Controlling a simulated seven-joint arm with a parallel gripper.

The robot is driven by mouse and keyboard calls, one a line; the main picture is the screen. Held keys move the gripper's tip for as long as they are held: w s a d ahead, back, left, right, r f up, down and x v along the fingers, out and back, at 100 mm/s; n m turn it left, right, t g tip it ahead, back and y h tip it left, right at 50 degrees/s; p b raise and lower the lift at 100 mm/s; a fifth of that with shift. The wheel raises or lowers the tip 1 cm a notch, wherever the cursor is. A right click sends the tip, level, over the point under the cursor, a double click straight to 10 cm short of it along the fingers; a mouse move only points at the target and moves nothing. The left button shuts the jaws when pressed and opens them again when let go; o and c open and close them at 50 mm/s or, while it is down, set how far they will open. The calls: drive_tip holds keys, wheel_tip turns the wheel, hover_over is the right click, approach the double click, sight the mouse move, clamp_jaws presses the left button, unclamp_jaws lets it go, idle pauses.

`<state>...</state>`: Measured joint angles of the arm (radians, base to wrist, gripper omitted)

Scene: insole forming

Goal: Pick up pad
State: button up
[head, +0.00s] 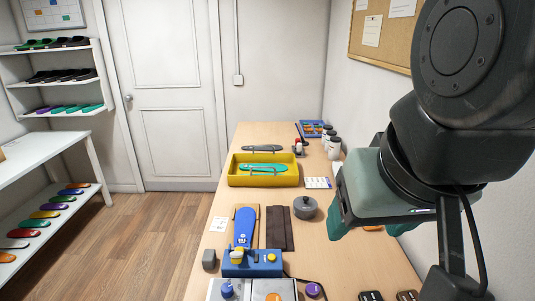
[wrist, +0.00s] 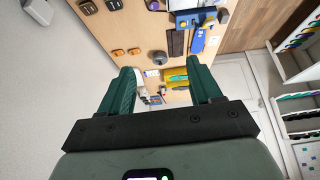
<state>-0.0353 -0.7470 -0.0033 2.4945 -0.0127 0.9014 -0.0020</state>
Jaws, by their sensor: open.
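No single thing is clearly marked as the pad. A dark brown flat piece (head: 279,228) lies on the table beside the blue insole, and it also shows in the wrist view (wrist: 176,44). Small orange pieces (wrist: 117,53) lie on the table in the wrist view; in the head view one is mostly hidden behind my gripper. Small dark pieces (head: 370,296) lie at the near edge. My gripper (head: 370,232) is open, with nothing between its green fingers, above the table's right side. In the wrist view the fingers (wrist: 160,88) stand wide apart.
A yellow tray (head: 238,179) holds a green insole. A blue insole (head: 243,226) lies on a wooden board behind a blue device (head: 240,270). A grey lidded pot (head: 305,208) stands near my gripper. White jars (head: 334,147) stand at the back right. A wall bounds the right side.

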drive_tip(key=shift+o, duration=0.7)
